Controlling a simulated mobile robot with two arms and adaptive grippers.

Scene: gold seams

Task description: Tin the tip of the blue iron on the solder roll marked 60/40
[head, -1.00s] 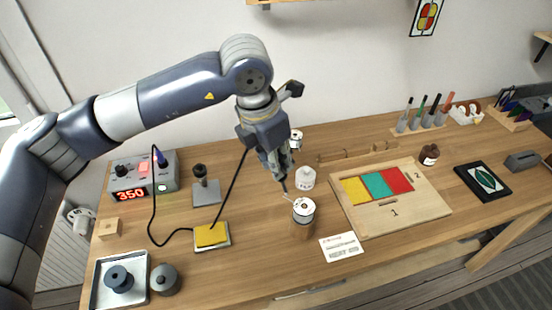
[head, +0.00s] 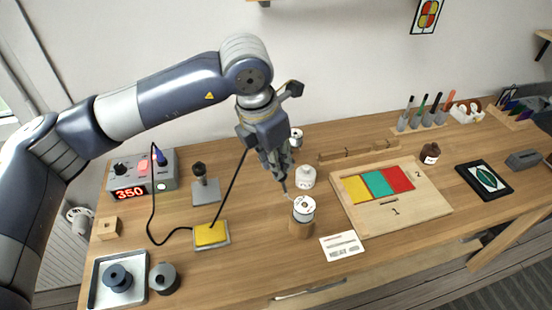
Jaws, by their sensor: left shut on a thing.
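My left gripper (head: 277,163) is shut on the soldering iron (head: 284,187), which points down; little of the iron shows below the jaws. Its thin tip is at the upper left edge of a white solder roll (head: 304,208) on a round wooden stand (head: 301,230). I cannot tell whether the tip touches the roll. The print on both rolls is too small to read. A black cord runs from near the gripper past the yellow sponge to the station. My right gripper is not in view.
The grey station (head: 143,175) reads 350 and has a blue-handled tool in it. A stand (head: 205,190), yellow sponge (head: 211,234) and metal tray (head: 96,288) are left. A printed card (head: 342,246) and wooden board (head: 432,204) lie right.

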